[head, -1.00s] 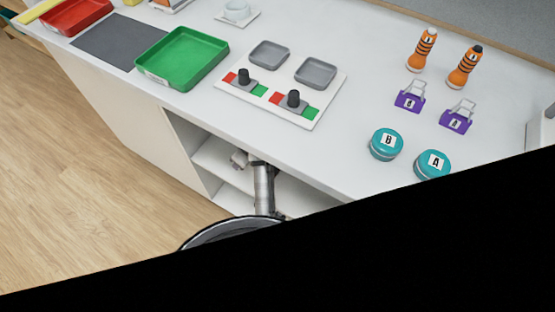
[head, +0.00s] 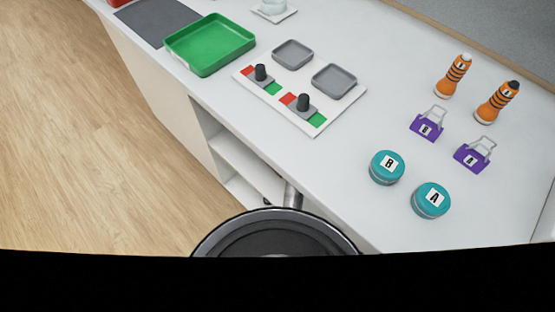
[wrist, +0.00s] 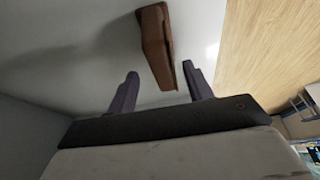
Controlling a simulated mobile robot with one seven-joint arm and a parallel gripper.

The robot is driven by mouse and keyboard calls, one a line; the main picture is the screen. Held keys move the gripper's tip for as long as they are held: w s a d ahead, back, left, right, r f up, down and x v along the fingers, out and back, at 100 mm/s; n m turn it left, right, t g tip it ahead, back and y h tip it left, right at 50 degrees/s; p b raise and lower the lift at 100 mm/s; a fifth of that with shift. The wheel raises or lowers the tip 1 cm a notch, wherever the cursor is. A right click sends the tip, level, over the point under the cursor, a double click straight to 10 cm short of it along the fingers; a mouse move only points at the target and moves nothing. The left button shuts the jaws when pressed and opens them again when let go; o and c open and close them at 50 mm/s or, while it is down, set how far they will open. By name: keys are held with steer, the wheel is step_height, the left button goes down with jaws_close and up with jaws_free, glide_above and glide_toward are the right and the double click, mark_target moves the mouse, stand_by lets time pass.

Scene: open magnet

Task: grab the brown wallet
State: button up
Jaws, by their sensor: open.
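The brown wallet (wrist: 157,45) shows in the wrist view, on a pale shelf surface near its edge. It lies ahead of my gripper (wrist: 160,82), roughly in line with the gap between the two fingers. The fingers are open and apart, with nothing held between them. The wallet's near end reaches close to the fingertips; I cannot tell whether it is between them. In the head view the wallet and my gripper are hidden under the counter, behind my own arm.
The white counter (head: 335,165) overhangs an open shelf (head: 240,160). Wooden floor (head: 90,150) is clear at left.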

steer(key=x, duration=0.3)
steer(key=shift+w+a+f+p, duration=0.1)
steer(key=shift+a+f+p, duration=0.2)
steer(key=shift+a, duration=0.1)
steer(key=shift+w+a+f, duration=0.1)
steer(key=shift+w+f, duration=0.05)
steer(key=shift+f, duration=0.35)
steer(key=shift+f, duration=0.25)
steer(key=shift+c, duration=0.3)
jaws_close()
steer(key=shift+r, duration=0.1)
